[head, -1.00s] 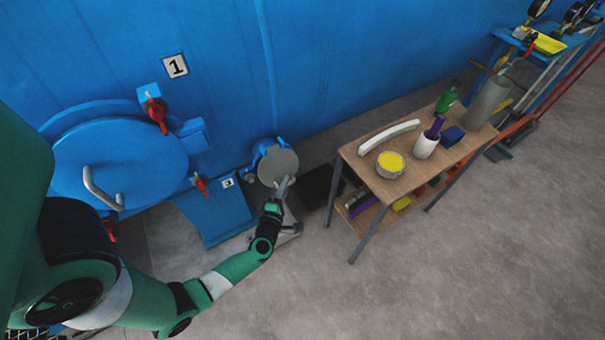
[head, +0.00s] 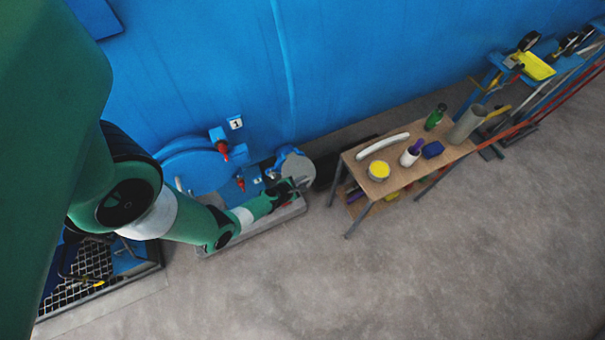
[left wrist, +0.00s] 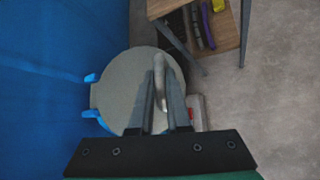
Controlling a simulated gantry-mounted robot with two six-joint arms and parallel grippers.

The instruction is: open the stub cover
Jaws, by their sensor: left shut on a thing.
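The stub cover is a round grey disc (head: 297,166) at the wall's foot, right of the large blue hatch. It fills the middle of the left wrist view (left wrist: 122,88), with blue lugs on its left edge. A curved grey handle (left wrist: 166,72) stands on its face. My right gripper is not in view.
A wooden table (head: 410,178) with a yellow-topped tin (head: 379,171) and bottles stands right of the cover. The blue wall (head: 370,65) runs behind. A large round blue hatch (head: 200,170) is at left. Grey floor in front is open.

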